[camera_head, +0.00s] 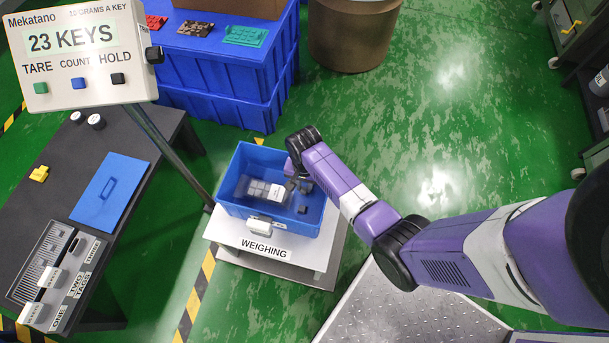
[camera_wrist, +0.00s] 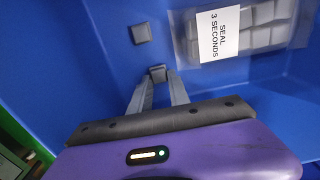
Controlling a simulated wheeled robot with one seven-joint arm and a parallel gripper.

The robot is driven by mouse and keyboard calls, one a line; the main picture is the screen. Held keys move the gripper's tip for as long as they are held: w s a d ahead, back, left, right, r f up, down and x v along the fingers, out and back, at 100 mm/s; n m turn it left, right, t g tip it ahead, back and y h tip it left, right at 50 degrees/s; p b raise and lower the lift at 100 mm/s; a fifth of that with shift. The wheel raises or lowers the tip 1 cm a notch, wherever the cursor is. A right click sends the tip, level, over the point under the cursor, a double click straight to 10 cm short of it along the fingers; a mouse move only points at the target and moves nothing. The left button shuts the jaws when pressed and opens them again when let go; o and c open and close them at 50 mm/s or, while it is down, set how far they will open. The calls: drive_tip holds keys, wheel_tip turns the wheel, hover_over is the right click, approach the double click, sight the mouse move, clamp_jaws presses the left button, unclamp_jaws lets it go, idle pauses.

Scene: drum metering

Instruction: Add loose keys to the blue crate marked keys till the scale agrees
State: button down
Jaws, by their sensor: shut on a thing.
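The blue crate (camera_head: 225,190) stands on the scale platform marked WEIGHING (camera_head: 302,258). A clear bag of grey keys (camera_head: 262,190) lies in it; in the wrist view the bag (camera_wrist: 258,38) has a label reading SEAL 3 SECONDS. One loose dark key (camera_head: 303,210) lies on the crate floor and shows in the wrist view (camera_wrist: 141,33). My gripper (camera_head: 293,185) is inside the crate, its fingers (camera_wrist: 157,82) shut on another dark key (camera_wrist: 157,71) beside the bag. The scale display (camera_head: 75,45) reads 23 KEYS, 10 grams a key.
A dark bench (camera_head: 135,200) at left holds a blue lid (camera_head: 110,190), a yellow piece (camera_head: 39,174) and a tray marked ONE, TWO, THREE (camera_head: 55,275). Blue bins (camera_head: 225,75) and a brown drum (camera_head: 350,35) stand behind. The display's post rises left of the crate.

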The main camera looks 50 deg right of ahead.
sight(304, 187)
drive_tip(key=shift+f+b, duration=0.3)
drive_tip(key=shift+f, duration=0.1)
idle(0.3)
drive_tip(key=c, duration=1.1)
unclamp_jaws()
drive_tip(key=shift+c, duration=0.2)
drive_tip(key=shift+r+p, duration=0.95)
drive_tip(key=shift+r, duration=2.95)
